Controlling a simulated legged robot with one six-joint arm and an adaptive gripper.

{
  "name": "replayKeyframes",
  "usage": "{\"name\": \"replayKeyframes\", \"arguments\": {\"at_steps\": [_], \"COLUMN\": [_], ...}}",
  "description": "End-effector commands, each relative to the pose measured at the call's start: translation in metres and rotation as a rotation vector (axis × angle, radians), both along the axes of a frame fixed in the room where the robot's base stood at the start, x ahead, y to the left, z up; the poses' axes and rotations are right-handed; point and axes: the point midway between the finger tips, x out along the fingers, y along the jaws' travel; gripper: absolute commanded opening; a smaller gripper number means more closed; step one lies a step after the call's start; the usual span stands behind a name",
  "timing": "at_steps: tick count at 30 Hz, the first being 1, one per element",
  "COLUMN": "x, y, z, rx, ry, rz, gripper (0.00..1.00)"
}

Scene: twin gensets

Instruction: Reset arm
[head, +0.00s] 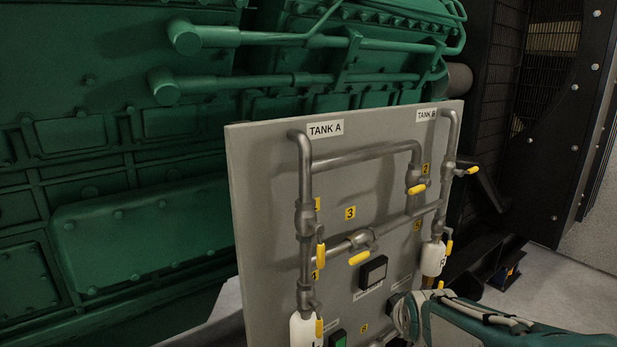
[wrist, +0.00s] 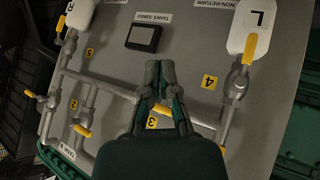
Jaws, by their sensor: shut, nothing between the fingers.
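My arm shows at the lower right of the head view, teal and grey, in front of the panel. Its gripper end is cut off or hidden by the lower edge there. In the wrist view my gripper (wrist: 160,68) is shut and empty, its fingertips together in front of the grey panel (head: 265,220). They overlap the picture just below the black box (wrist: 143,37). I cannot tell how far they are from the panel. No object is held.
The panel carries metal pipes with yellow-handled valves, such as one handle (head: 359,258), and white tanks including one marked L (wrist: 250,32). A green genset (head: 110,230) stands behind. A black grille frame (head: 530,120) stands right. Some floor (head: 555,290) is bare at right.

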Motion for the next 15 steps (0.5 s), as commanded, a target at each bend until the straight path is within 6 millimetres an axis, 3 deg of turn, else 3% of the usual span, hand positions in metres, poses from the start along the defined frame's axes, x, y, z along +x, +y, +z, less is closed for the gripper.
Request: {"name": "replayKeyframes", "arguments": {"at_steps": [6, 15], "x": [-0.078, -0.183], "y": [0.009, 0.020], "z": [0.029, 0.039], "rx": [0.116, 0.255], "ry": [0.085, 0.213], "rz": [-0.115, -0.274], "gripper": [0.00, 0.00]}}
